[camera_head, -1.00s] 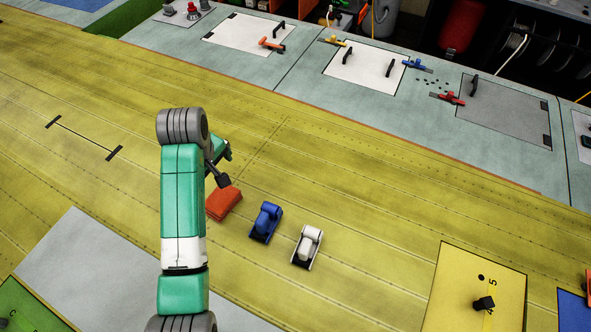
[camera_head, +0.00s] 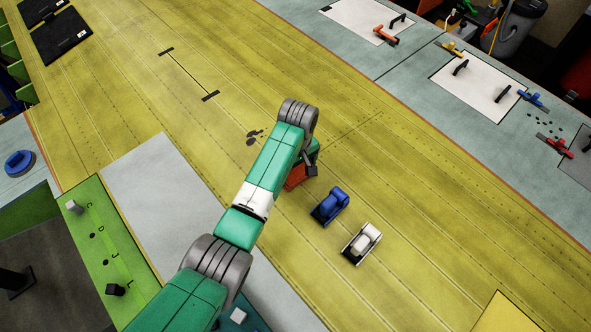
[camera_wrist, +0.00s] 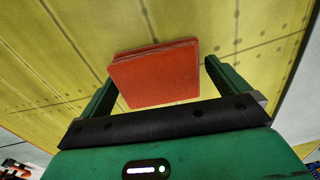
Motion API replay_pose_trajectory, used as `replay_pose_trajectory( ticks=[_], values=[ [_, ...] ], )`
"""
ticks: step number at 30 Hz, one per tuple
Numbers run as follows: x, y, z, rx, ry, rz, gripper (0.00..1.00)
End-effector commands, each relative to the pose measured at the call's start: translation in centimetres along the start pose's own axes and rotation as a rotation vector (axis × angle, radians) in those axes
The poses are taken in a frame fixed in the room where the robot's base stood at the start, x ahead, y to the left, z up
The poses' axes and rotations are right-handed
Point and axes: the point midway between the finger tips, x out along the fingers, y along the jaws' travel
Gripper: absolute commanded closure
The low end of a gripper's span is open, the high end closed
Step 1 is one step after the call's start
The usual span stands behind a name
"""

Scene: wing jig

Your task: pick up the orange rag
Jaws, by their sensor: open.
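The orange rag (camera_head: 294,179) is a folded, flat rectangular stack lying on the yellow wing skin. In the head view my arm covers much of it. In the wrist view the rag (camera_wrist: 155,76) shows almost whole, between the two green fingers and beyond the palm. My gripper (camera_wrist: 161,74) is open, with one finger on each side of the rag and visible room at both sides. In the head view my gripper (camera_head: 308,164) is at the rag, partly hidden by my wrist. I cannot tell the height of the fingertips above the skin.
A blue tool (camera_head: 330,206) and a white tool (camera_head: 362,243) stand on the skin right of the rag. Dark smudges (camera_head: 254,138) mark the skin left of my wrist. A grey sheet (camera_head: 165,180) lies left of my arm. The skin beyond the rag is clear.

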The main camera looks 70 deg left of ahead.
Motion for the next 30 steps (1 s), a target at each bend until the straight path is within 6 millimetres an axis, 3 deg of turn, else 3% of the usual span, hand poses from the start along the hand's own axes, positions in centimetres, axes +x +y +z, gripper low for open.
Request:
replay_pose_trajectory(
  ticks=[7,12,20,23,30],
  values=[
    [0.5,0.0,0.0,0.0,0.0,0.001,0.0],
    [0.4,0.0,0.0,0.0,0.0,0.001,0.31],
    [0.2,0.0,0.0,0.001,0.001,0.002,0.32],
    [-1.2,0.1,0.0,0.001,0.002,0.004,0.32],
    [-6.8,-0.1,0.0,0.001,0.003,0.005,0.32]
  ],
)
